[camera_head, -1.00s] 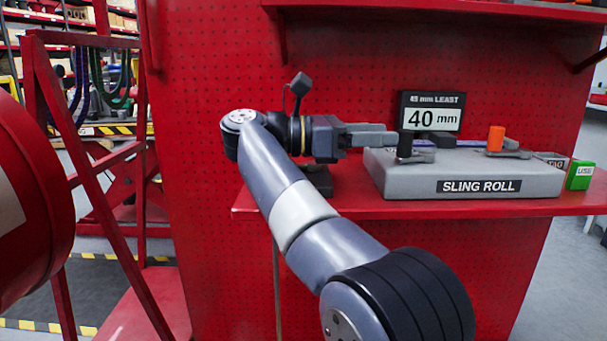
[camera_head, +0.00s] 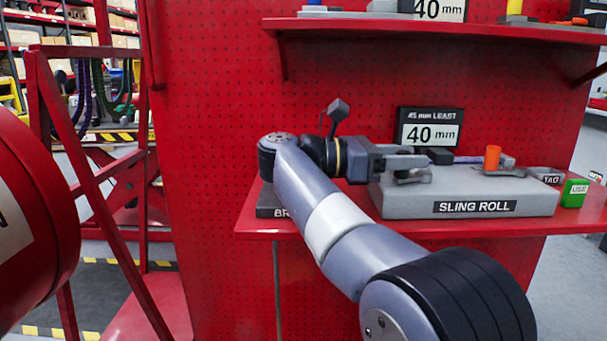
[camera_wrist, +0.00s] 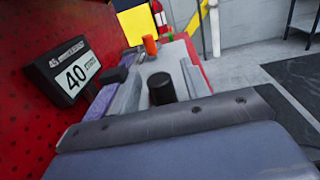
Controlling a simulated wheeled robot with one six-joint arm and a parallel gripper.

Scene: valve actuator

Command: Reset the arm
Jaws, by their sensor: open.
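My gripper (camera_head: 426,167) is open at the left part of the grey block labelled SLING ROLL (camera_head: 475,208), just above its top. In the wrist view my gripper's fingers (camera_wrist: 158,72) stretch forward with a black post (camera_wrist: 161,88) between them. I cannot tell whether they touch it. In the head view the post is mostly hidden by the gripper. My arm (camera_head: 330,222) reaches from the lower right up to the wrist, left of the block. An orange cylinder (camera_head: 492,158) stands on the block, beyond the fingertips; it also shows in the wrist view (camera_wrist: 150,46).
A 40 mm sign (camera_head: 432,133) stands behind the block, close to the gripper. A green USE box (camera_head: 574,193) sits right of the block on the red shelf (camera_head: 340,232). An upper shelf (camera_head: 430,26) overhangs. A red pegboard (camera_head: 220,120) closes the back.

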